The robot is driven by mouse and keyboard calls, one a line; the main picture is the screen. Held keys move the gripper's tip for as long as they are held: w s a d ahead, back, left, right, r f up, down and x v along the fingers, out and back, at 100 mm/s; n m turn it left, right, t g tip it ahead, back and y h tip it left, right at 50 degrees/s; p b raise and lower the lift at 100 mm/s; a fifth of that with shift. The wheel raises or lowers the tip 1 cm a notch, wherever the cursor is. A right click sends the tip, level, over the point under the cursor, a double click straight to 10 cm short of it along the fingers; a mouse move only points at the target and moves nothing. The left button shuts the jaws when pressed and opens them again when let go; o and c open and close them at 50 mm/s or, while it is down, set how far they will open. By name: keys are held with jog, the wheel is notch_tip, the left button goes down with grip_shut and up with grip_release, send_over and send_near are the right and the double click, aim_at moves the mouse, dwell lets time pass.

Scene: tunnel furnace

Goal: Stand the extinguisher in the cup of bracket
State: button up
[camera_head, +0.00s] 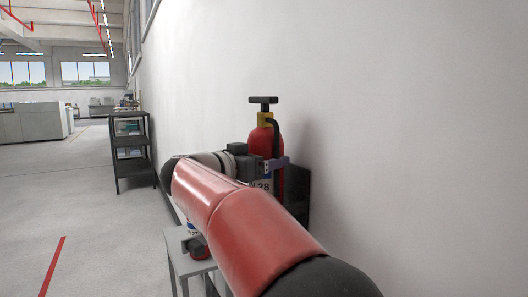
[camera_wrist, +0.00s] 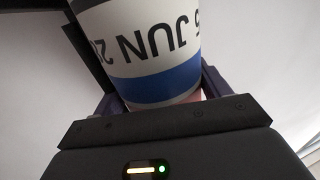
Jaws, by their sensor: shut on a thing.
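The red extinguisher (camera_head: 265,143) stands upright close to the wall, with a yellow collar, black handle and black hose. My gripper (camera_head: 272,163) is shut around its body, and a purple finger shows at its right side. In the wrist view, its white label (camera_wrist: 140,35) with printed letters and a blue band fills the space between my gripper's fingers (camera_wrist: 160,95). The black bracket (camera_head: 296,188) shows on the wall just right of and behind the extinguisher. My arm hides the extinguisher's base and the bracket's cup, so I cannot tell whether they touch.
A dark shelf rack (camera_head: 132,153) stands farther along the white wall (camera_head: 420,120). The floor (camera_head: 65,210) to the left is clear.

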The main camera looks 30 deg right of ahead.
jog(key=shift+f+b, duration=0.3)
jog(key=shift+f, duration=1.45)
jog(key=o, duration=2.1)
jog(key=shift+f, duration=0.15)
jog(key=shift+c, duration=0.2)
jog(key=v, duration=1.2)
jog(key=shift+a, duration=0.1)
